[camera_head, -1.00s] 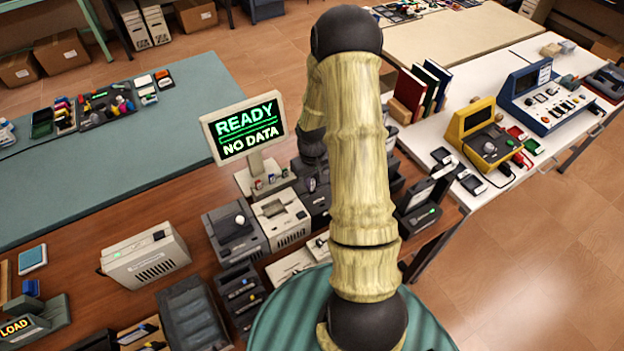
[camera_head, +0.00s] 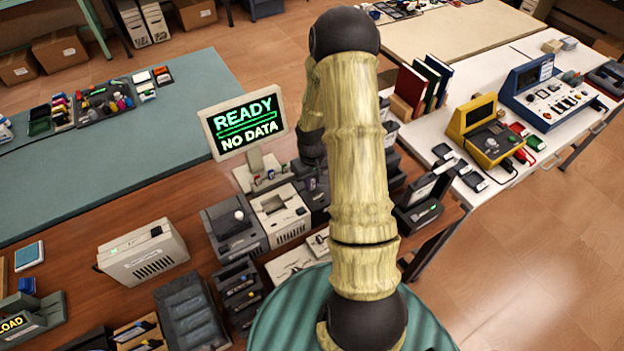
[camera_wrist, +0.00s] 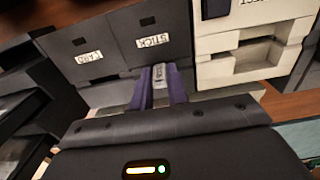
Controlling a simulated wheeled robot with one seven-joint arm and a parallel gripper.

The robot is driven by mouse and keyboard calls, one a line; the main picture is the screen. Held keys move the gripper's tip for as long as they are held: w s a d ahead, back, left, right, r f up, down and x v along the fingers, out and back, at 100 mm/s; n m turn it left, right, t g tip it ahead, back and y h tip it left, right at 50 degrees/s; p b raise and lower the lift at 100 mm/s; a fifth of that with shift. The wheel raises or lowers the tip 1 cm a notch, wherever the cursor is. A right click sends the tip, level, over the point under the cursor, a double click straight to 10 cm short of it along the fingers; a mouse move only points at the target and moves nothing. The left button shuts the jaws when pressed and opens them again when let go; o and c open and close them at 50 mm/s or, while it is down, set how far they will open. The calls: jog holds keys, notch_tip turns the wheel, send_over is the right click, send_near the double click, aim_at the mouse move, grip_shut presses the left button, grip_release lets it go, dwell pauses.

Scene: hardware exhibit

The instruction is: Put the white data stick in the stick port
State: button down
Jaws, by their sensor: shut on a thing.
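In the wrist view, my gripper (camera_wrist: 162,88) has its two purple fingers shut on the white data stick (camera_wrist: 159,74), a small pale piece with dark lettering. The stick points at a dark grey box (camera_wrist: 120,45) with upside-down STICK and CARD labels. The stick label (camera_wrist: 152,41) is just beyond the stick. The stick's far end is close to the box face; I cannot tell if it touches or enters. The port opening is not clearly visible.
A white box with an opening (camera_wrist: 250,80) stands right of the dark box in the wrist view. In the head view, a monitor (camera_head: 243,122) reads READY, NO DATA. Trays and devices crowd the brown table (camera_head: 75,240), including a beige box (camera_head: 145,252).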

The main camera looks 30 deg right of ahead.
jog(key=shift+s+f, duration=0.1)
dwell(0.3)
jog(key=c, duration=1.3)
grip_release()
jog(key=shift+r+p, duration=3.1)
jog(key=shift+r, duration=0.9)
